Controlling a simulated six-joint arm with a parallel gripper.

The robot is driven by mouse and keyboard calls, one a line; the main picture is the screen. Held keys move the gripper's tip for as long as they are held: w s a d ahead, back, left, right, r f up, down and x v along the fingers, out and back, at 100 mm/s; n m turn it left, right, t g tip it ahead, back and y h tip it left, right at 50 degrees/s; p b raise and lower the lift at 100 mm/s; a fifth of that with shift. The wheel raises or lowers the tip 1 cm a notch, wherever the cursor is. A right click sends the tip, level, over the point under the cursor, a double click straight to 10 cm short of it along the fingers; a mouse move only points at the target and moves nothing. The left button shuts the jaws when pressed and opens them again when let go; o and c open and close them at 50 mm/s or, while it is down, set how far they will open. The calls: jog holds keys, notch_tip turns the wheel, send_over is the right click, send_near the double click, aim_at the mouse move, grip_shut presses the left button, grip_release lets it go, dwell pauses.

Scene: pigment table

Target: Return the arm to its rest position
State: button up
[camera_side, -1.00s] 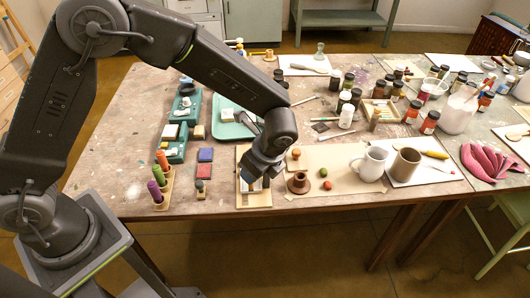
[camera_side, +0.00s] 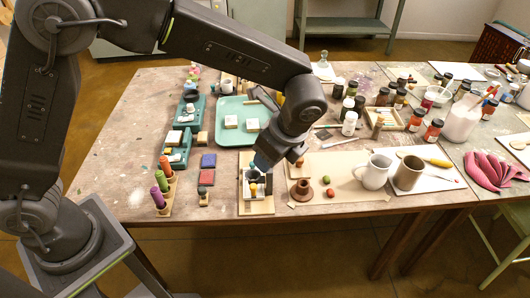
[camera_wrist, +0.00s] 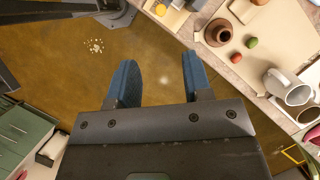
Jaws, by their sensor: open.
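My gripper (camera_side: 268,158) hangs just above the wooden board (camera_side: 256,207) at the table's front edge, beside a small dark-and-white holder (camera_side: 254,184) with a yellow piece in it. In the wrist view my gripper (camera_wrist: 157,72) shows two blue fingers apart with nothing between them. Past the fingers lie the brown floor and, at the top, the table's edge. In the side view my arm's wrist partly hides the fingertips.
Close to the right are a brown pot (camera_side: 302,190), small red and green balls, a white mug (camera_side: 373,172) and a brown mug (camera_side: 408,173). A teal tray (camera_side: 238,112) lies behind.

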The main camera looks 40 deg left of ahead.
jog(key=s+a+r+n+t+h, duration=0.2)
jog(key=s+a+r+n+h, duration=0.1)
jog(key=s+a+r+n, duration=0.65)
jog(key=s+a+r+n+t+h, duration=0.1)
jog(key=s+a+r+n+t, duration=0.1)
jog(key=s+a+n, duration=0.3)
jog(key=s+n+t, duration=0.1)
jog(key=s+n, duration=0.2)
jog(key=shift+s+a+t, duration=0.2)
jog(key=shift+s+t, duration=0.05)
jog(key=shift+t, duration=0.05)
